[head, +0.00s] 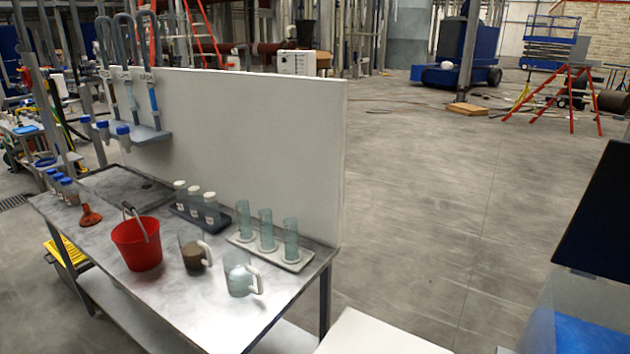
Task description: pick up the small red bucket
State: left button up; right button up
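The small red bucket (137,246) stands upright on the metal table (195,305), left of the middle of its top. Its thin handle with a dark grip is raised and leans over the rim. A jug with brown contents (192,251) stands close to its right. Neither of my grippers shows in the head view, so their state and place are hidden.
An orange funnel (90,216) lies left of the bucket. A clear jug (239,276), a tray with glass cylinders (268,246) and white-capped bottles (196,203) are to the right. A white panel (250,130) rises behind. Open floor lies right.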

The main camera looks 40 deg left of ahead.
aim_at(137, 234)
jog(key=u, duration=2.25)
jog(key=i+j+z, duration=0.3)
jog(key=i+j, duration=0.4)
jog(key=j, duration=0.15)
